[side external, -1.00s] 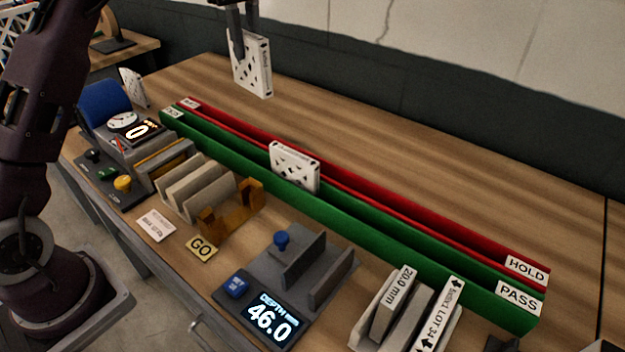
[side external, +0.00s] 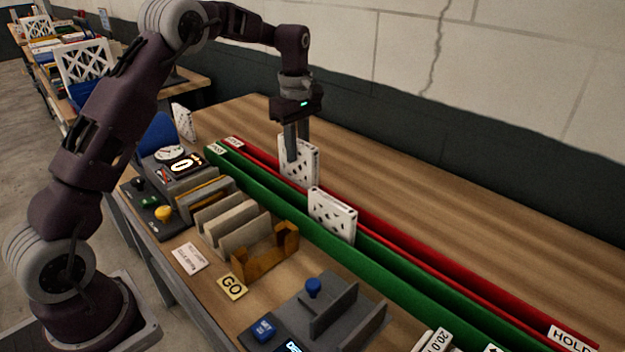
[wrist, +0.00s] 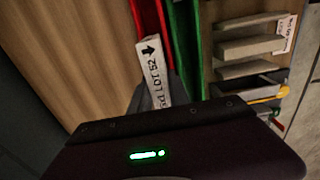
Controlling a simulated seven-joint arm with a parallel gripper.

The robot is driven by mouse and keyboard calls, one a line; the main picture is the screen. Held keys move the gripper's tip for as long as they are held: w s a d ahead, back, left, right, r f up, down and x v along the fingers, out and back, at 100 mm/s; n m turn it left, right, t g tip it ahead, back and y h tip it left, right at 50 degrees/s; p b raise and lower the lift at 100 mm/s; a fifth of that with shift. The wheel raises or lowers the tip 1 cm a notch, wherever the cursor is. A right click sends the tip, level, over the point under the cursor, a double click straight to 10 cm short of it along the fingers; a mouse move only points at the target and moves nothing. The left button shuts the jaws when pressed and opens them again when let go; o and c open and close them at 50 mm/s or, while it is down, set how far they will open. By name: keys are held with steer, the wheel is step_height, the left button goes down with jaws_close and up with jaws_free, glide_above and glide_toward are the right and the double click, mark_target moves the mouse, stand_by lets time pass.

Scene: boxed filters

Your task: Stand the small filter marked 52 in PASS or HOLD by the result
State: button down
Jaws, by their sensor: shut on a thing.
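My gripper (side external: 291,150) is shut on a white lattice filter (side external: 303,168) and holds it upright at the red HOLD channel (side external: 400,231), toward its far end. The wrist view shows the filter's edge label (wrist: 153,75), reading LOT 52 with an arrow. The filter's lower edge is at the channel; I cannot tell whether it touches the floor. The green PASS channel (side external: 400,268) runs alongside, nearer the bench front. Another white filter (side external: 332,213) stands upright in the channels, apparently in PASS, nearer the camera than the held one.
Another white piece (side external: 183,122) stands at the far end. The wood behind the channels is clear.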

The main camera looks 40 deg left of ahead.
mark_target(298, 163)
step_height(298, 163, down, 4)
steer(key=shift+f, duration=0.1)
steer(key=shift+f, duration=0.15)
steer(key=c, duration=1.2)
jaws_free()
steer(key=shift+c, duration=0.2)
